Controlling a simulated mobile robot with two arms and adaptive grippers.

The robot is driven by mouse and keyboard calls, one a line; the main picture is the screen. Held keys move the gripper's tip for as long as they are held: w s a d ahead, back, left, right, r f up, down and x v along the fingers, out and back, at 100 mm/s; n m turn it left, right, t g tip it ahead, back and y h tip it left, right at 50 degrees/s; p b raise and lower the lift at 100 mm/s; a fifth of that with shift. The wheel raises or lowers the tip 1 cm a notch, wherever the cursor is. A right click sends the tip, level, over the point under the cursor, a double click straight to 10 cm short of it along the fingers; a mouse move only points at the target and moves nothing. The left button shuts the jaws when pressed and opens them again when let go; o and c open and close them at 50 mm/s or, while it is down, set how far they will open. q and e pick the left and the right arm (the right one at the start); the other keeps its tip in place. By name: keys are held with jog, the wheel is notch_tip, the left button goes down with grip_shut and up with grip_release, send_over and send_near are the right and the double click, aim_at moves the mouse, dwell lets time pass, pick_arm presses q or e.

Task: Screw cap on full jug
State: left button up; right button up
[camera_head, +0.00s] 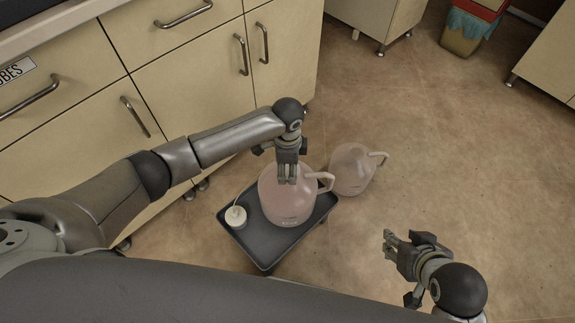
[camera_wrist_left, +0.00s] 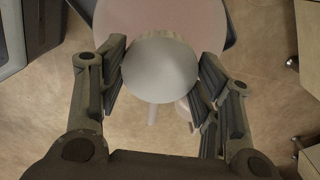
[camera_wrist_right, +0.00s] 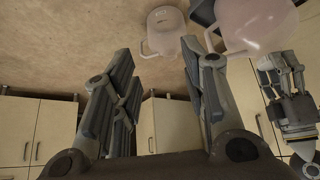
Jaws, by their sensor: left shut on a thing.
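A translucent pinkish jug (camera_head: 285,207) with a side handle stands upright in a dark tray (camera_head: 262,246) near the cabinets. My left gripper (camera_head: 287,180) is over the top of this jug. In the left wrist view its fingers (camera_wrist_left: 160,75) are closed on both sides of a round white cap (camera_wrist_left: 160,68), with the jug body (camera_wrist_left: 150,14) below it. Whether the cap touches the jug's neck cannot be told, as the fingers and cap hide the neck. My right gripper (camera_head: 391,247) is open and empty, to the right of the tray; its spread fingers (camera_wrist_right: 155,75) show in the right wrist view.
A second similar jug (camera_head: 351,170) stands on the floor just right of the tray. A white round lid with a thin tube (camera_head: 236,217) sits in the tray's left corner. Beige cabinets (camera_head: 188,75) stand behind. A bin (camera_head: 466,30) is at the far right. The floor on the right is clear.

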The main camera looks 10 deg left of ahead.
pick_arm(q)
jog(key=shift+f, duration=0.2)
pick_arm(e)
jog(key=shift+w+r+t, duration=0.15)
jog(key=shift+w+t, duration=0.15)
jog(key=shift+w, duration=0.15)
jog(key=shift+w+a+r, duration=0.1)
jog(key=shift+w, duration=0.05)
pick_arm(q)
jog(key=shift+m, duration=0.4)
jog(key=shift+m+p, duration=0.4)
jog(key=shift+m, duration=2)
jog(key=shift+m+p, duration=0.3)
jog(key=shift+m, duration=1.1)
jog(key=m, duration=0.5)
jog(key=shift+f, duration=0.1)
jog(key=o, duration=0.8)
pick_arm(e)
jog(key=s+d+f+g, duration=0.1)
jog(key=s+d+g, duration=0.1)
jog(key=s, duration=0.4)
jog(key=shift+s+f+g+h, duration=0.25)
jog(key=shift+g+h, duration=0.05)
jog(key=shift+g, duration=0.4)
